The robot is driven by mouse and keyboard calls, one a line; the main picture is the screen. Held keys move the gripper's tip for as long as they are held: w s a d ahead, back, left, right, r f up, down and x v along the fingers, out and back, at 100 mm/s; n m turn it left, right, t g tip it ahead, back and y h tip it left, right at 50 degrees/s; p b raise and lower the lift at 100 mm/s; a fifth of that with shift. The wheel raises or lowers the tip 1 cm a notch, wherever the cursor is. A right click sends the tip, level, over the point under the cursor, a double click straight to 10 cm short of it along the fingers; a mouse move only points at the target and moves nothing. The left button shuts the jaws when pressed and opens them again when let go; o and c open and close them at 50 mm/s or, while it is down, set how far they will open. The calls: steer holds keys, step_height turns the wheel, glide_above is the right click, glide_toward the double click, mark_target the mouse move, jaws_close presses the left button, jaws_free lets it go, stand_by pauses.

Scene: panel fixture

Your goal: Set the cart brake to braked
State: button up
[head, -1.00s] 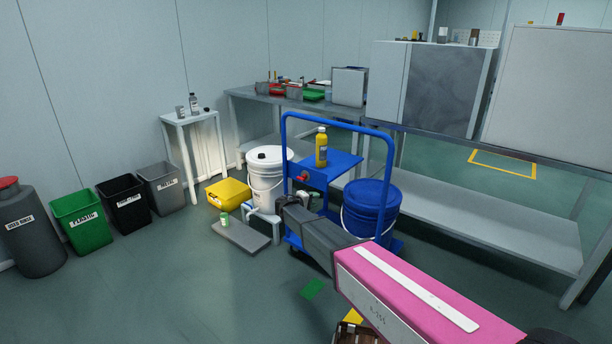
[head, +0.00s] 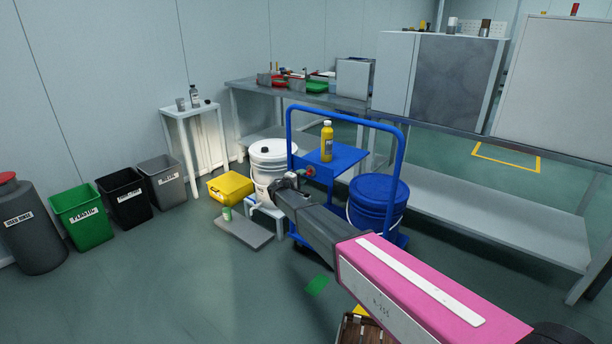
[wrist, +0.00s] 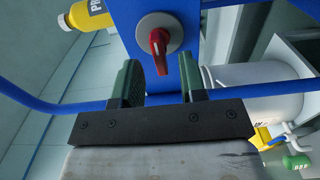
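The blue cart (head: 342,157) stands in the middle of the head view, with a raised handle frame. Its brake is a red knob (head: 309,171) on a round grey plate on the blue panel. In the wrist view the red knob (wrist: 159,43) is large, just beyond the fingertips and roughly midway between them. My gripper (wrist: 158,80) is open, with one green-padded finger on each side and nothing between them. In the head view my gripper (head: 284,183) is at the cart's near side, a little below the knob. I see no contact with the knob.
A yellow bottle (head: 327,142) stands on the cart's top shelf. A blue bucket (head: 378,203) sits on the cart at right, and a white bucket (head: 272,164) stands to its left. The cart's blue handle bar (wrist: 60,105) crosses the wrist view near the fingers.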

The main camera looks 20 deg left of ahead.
mark_target(308, 173)
steer(key=shift+x, duration=1.7)
jaws_close()
